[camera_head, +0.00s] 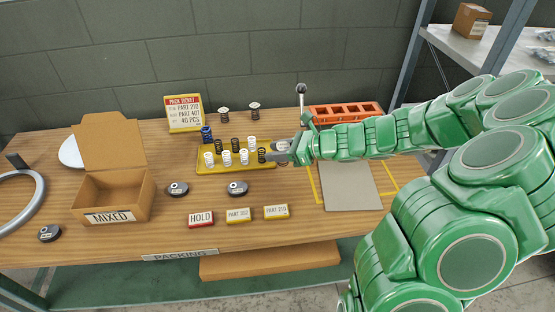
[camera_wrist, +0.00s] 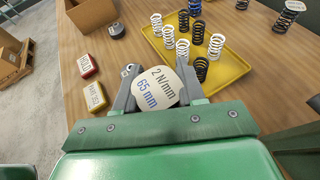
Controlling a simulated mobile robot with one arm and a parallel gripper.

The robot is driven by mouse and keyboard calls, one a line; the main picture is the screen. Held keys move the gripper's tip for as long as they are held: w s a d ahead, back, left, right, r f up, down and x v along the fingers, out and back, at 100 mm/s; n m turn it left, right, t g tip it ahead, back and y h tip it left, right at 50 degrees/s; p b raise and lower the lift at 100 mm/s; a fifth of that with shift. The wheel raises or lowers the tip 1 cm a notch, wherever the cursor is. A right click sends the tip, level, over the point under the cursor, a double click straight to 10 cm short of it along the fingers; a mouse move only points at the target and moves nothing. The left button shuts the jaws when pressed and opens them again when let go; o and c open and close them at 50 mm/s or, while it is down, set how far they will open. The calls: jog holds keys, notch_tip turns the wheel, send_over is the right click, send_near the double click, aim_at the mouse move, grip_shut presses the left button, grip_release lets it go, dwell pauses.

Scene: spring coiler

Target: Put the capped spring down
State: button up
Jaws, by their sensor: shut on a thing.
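The capped spring (camera_wrist: 157,88) is between the fingers of my gripper (camera_wrist: 155,90) in the wrist view. Its pale cap faces the camera and reads "2 N/mm" and "65 mm"; the coil below is hidden. The gripper is shut on it. In the head view my gripper (camera_head: 276,154) is at the right end of the yellow tray (camera_head: 205,171), and the held spring cannot be made out clearly. Whether the held spring touches anything below is not visible.
An open MIXED box (camera_head: 113,200) stands left. Dark discs (camera_head: 177,188), a red HOLD block (camera_head: 201,219) and yellow part blocks (camera_head: 238,215) lie in front. Two capped springs (camera_head: 254,112) stand behind the tray. An orange rack (camera_head: 345,112) and grey mat (camera_head: 350,190) are right.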

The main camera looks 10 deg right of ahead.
jog(key=shift+r, duration=0.65)
jog(key=shift+w+r, duration=0.25)
jog(key=shift+r, duration=0.05)
jog(key=w+d+r+m+t+h, duration=0.2)
jog(key=w+r+m+t+h, duration=0.25)
jog(key=w+r, duration=0.85)
jog(key=shift+w+d+r+m+t+h, duration=0.45)
jog(key=shift+w+d+m+t+h, duration=0.6)
jog(key=shift+w+m+h, duration=1.95)
jog(key=shift+w+d+r+m+t+h, duration=0.4)
jog(key=shift+w+d+m+t+h, duration=0.5)
jog(key=shift+w, duration=3.75)
jog(key=shift+w+d+f+m+g+h, duration=0.2)
jog(key=shift+w+f+m+h, duration=0.8)
jog(key=shift+f, duration=3.1)
jog(key=shift+w+a+f+m+g+h, duration=0.1)
jog(key=shift+w+f+m+g+h, duration=0.6)
jog(key=shift+f, duration=3.4)
jog(key=shift+w+d+f+m+h, duration=0.1)
jog(key=shift+w+f+m+h, duration=1.2)
jog(key=shift+f, duration=2.8)
jog(key=shift+f, duration=0.15)
